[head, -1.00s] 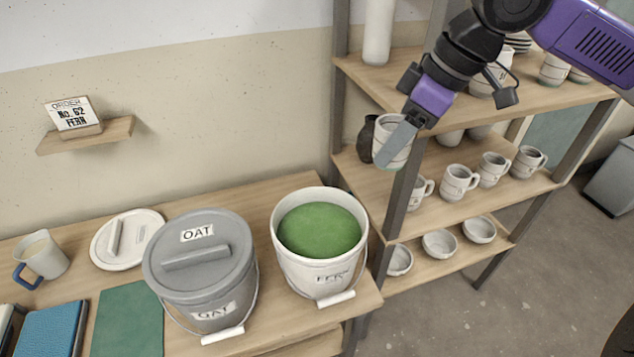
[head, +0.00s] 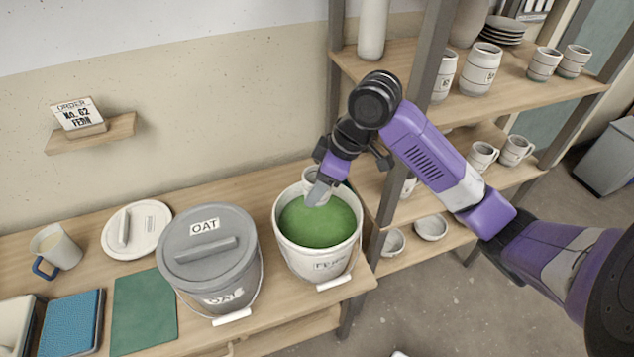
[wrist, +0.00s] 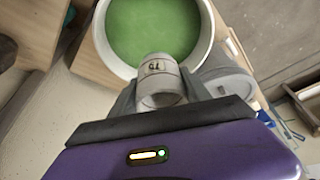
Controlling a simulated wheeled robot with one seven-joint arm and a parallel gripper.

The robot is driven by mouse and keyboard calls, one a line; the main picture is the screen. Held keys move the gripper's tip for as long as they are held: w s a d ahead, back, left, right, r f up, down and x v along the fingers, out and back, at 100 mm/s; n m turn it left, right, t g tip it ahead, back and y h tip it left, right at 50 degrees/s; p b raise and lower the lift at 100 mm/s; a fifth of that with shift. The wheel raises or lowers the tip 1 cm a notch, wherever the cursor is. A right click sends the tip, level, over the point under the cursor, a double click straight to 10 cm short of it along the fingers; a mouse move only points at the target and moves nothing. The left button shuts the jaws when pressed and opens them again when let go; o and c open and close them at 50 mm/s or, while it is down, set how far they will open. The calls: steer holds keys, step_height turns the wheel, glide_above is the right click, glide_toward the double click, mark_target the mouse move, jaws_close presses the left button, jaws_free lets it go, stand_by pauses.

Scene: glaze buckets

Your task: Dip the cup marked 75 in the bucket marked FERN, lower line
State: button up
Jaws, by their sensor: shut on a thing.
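My gripper (head: 318,189) is shut on a pale cup (head: 308,174), over the back part of the open FERN bucket (head: 325,262). In the wrist view my gripper (wrist: 165,92) holds the cup (wrist: 161,95) between its fingers; its small upside-down mark seems to read 75. A dark line runs around the cup. The white bucket is full of green glaze (head: 318,226), which also shows in the wrist view (wrist: 150,28). The finger hides part of the cup in the head view. I cannot tell whether the cup touches the glaze.
The grey OAT bucket (head: 207,277) stands lidded to the left. A shelf post (head: 408,140) and shelves of cups stand close on the right.

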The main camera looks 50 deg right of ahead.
step_height(320, 180, down, 8)
steer(key=b, duration=0.7)
stand_by(0.4)
steer(key=shift+f, duration=0.15)
steer(key=shift+f+b, duration=1.5)
steer(key=shift+f, duration=0.2)
steer(key=shift+f, duration=0.1)
stand_by(1.9)
steer(key=shift+r+p, duration=1.6)
steer(key=shift+r, duration=0.65)
